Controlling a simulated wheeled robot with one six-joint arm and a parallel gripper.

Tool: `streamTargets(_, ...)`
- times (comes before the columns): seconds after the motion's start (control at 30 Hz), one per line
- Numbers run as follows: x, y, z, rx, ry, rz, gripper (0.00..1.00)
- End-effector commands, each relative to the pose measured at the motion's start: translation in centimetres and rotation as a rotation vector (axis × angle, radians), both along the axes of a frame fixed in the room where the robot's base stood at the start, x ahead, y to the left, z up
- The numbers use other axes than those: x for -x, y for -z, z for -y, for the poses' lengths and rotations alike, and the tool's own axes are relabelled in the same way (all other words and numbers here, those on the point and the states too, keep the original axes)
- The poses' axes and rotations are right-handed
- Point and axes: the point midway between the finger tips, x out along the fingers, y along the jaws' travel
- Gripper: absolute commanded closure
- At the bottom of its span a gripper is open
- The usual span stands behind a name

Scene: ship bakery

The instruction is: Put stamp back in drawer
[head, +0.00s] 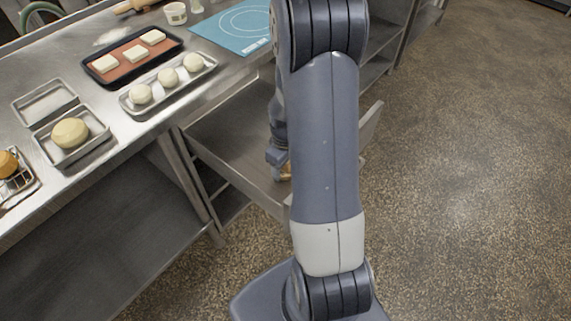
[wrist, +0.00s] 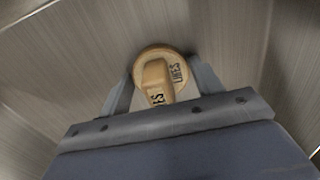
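The stamp is a tan wooden piece with a round base and a raised handle, with dark lettering on both. In the wrist view the stamp (wrist: 154,76) is between the two fingers of my gripper (wrist: 160,80). The fingers stand apart, one on each side, and a gap shows beside the handle; contact is hard to see. In the head view the open drawer (head: 230,140) is under the counter. My gripper (head: 279,168) is low inside it, with a small part of the stamp (head: 286,171) visible. My arm hides much of the drawer.
The steel counter (head: 85,190) runs along the left. It bears a tray of dough balls (head: 130,107), a dark tray with pale squares (head: 92,77), a dough pan (head: 98,139) and a blue mat (head: 215,37). Speckled floor (head: 470,190) at right is clear.

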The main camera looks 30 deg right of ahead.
Motion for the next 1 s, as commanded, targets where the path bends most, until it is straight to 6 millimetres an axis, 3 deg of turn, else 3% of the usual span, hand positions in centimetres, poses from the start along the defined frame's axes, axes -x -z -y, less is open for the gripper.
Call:
streamTargets(0.2, 0.0, 0.0, 0.0, 0.0, 0.0, 0.0, 0.2)
streamTargets(0.57, 0.0, -0.8, 0.0, 0.001, 0.0, 0.001, 0.2)
streamTargets(1.0, -0.1, -9.2, 0.0, 0.002, 0.0, 0.006, 0.2)
